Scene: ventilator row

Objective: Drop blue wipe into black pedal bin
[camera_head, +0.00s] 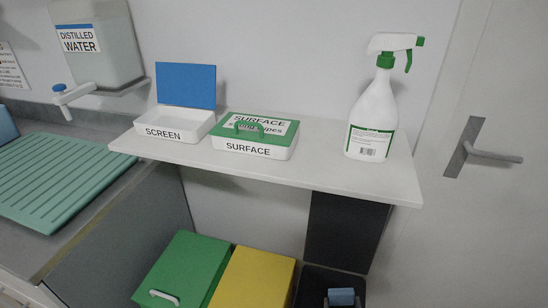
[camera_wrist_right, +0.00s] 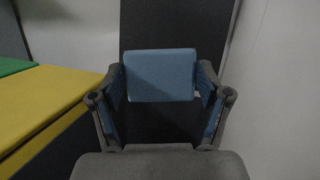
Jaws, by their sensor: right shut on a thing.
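The blue wipe (camera_wrist_right: 160,75) is a small flat block between the two fingers of my right gripper (camera_wrist_right: 160,88) in the right wrist view. The gripper is shut on it. In the head view the wipe (camera_head: 343,297) and the gripper show at the bottom edge, over the black pedal bin (camera_head: 312,279). A dark upright panel (camera_head: 345,232), which looks like the bin's raised lid, stands behind it; the panel (camera_wrist_right: 160,30) also backs the wipe in the wrist view. The wipe's height relative to the bin's rim cannot be told. My left gripper is out of view.
A yellow bin (camera_head: 252,281) and a green bin (camera_head: 182,268) stand left of the black one. Above is a white shelf (camera_head: 320,181) with an open SCREEN box (camera_head: 172,131), a closed SURFACE box (camera_head: 254,149) and a spray bottle (camera_head: 373,115). A door (camera_head: 500,220) is at right.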

